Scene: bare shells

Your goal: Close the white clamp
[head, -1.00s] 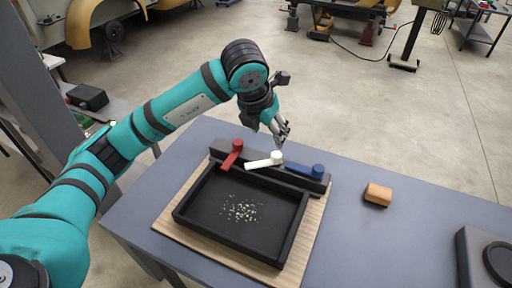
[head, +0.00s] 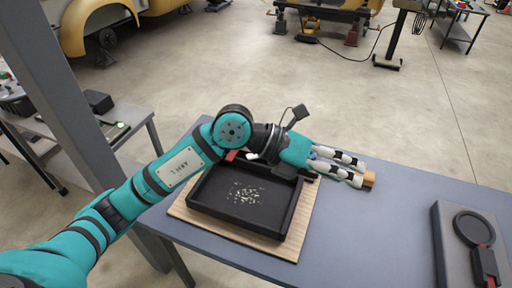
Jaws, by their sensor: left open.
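The white clamp (head: 252,155) is mostly hidden behind my left wrist; only a small white piece shows at the back of the black tray (head: 291,214). The red clamp (head: 231,155) shows in part to its left. A bit of blue by my gripper may be the blue clamp, mostly covered. My left gripper (head: 360,174) is open, right of the clamps, with its fingers pointing right. Its fingertips overlap a brown block (head: 369,179) in the picture; I cannot tell whether they touch it. My right gripper is out of view.
The tray holds small pale bits and lies on a wooden board (head: 240,237) on the grey table (head: 365,240). A dark fixture with a black ring (head: 472,228) stands at the table's right. The table between is clear.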

